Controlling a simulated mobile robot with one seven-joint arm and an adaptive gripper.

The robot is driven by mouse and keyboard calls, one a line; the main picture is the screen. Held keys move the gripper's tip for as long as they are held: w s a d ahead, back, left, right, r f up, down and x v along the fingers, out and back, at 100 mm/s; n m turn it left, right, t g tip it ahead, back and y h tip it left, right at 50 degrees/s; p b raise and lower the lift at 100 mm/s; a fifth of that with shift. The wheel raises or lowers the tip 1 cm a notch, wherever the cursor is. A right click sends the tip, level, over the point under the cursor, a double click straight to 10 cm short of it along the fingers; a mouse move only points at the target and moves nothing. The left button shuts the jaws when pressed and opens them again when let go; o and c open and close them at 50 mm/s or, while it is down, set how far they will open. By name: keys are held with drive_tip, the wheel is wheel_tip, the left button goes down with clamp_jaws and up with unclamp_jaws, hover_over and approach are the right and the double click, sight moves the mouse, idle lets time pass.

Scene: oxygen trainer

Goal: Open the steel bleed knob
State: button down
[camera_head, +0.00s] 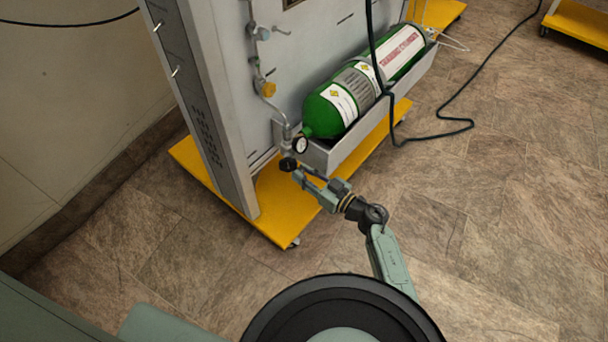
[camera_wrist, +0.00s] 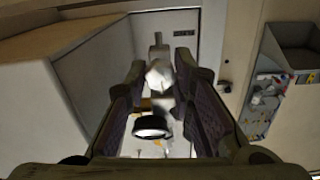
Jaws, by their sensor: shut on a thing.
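My gripper (camera_head: 297,170) reaches up to the lower front corner of the cabinet, just below a round gauge (camera_head: 301,145). In the wrist view my gripper (camera_wrist: 160,72) has its two fingers on either side of a pale, faceted metal piece, which looks like the steel bleed knob (camera_wrist: 159,76), and is shut on it. A round black-rimmed part with a bright face (camera_wrist: 150,127) shows between the fingers, lower in that view. In the head view the knob is too small and hidden at the fingertips to make out. How far it is turned cannot be told.
A green cylinder (camera_head: 323,112) lies in a grey tray (camera_head: 318,157) beside the cabinet (camera_head: 222,110). Piping with a yellow-orange fitting (camera_head: 268,89) runs down the panel. A yellow base (camera_head: 270,205) juts out below. A dark hose (camera_head: 437,134) trails on the floor.

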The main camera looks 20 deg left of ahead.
drive_tip(key=shift+f+n+b, duration=0.15)
drive_tip(key=shift+n+b, duration=6.2)
drive_tip(key=shift+n, duration=8.95)
drive_tip(key=c, duration=1.4)
unclamp_jaws()
